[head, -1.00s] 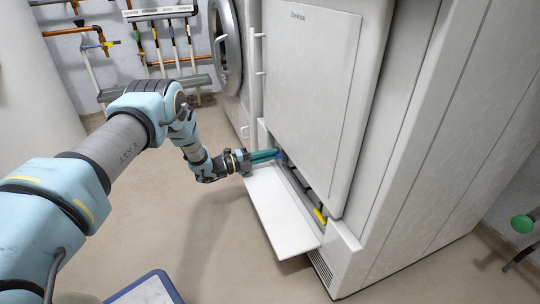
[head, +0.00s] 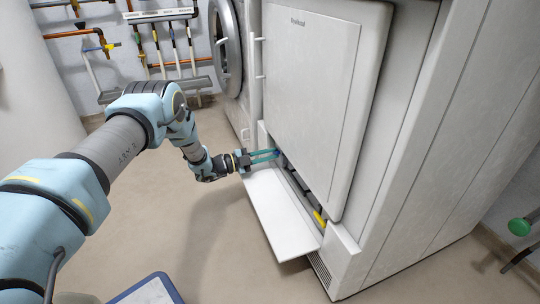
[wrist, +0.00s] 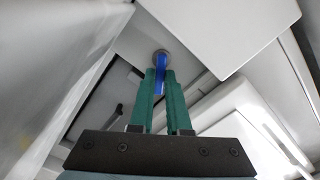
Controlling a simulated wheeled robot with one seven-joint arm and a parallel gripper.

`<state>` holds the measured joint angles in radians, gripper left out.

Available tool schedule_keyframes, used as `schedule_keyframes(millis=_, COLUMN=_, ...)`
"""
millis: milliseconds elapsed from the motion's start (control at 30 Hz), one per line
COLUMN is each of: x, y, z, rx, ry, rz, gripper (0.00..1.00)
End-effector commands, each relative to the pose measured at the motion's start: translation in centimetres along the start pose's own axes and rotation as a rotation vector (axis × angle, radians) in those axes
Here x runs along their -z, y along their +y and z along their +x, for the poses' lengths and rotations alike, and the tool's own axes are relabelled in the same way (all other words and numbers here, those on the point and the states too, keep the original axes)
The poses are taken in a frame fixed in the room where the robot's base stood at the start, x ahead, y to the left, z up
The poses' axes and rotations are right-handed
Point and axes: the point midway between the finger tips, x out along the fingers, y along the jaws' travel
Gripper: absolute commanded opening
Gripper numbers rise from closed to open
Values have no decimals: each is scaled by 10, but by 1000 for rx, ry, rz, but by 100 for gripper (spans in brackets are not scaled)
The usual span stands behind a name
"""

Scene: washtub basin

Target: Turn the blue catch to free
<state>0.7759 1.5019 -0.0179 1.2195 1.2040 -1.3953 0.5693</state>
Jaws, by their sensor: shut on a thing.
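The blue catch (wrist: 160,73) is a flat lever on a round grey pivot, seen in the wrist view against a pale panel. In the head view it is a tiny blue spot (head: 277,152) inside the low opening of the white machine. My gripper (wrist: 160,76) has two teal fingers, one on each side of the catch, and is shut on it. In the head view my gripper (head: 275,153) reaches into the opening from the left, above the lowered flap. The fingertips partly hide the catch.
The white flap (head: 283,215) hangs open below my gripper. A yellow part (head: 319,218) sits in the opening's near end. The large machine door (head: 312,90) stands right above. Floor to the left is clear; a blue-edged item (head: 148,290) lies at the bottom.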

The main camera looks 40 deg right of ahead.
Motion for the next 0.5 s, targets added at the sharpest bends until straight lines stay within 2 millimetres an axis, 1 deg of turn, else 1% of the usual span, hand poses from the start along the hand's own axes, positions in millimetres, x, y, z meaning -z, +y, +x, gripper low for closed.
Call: schedule_keyframes(millis=500, x=-5, y=-9, z=-2, rx=3, ry=-8, rz=-486, gripper=0)
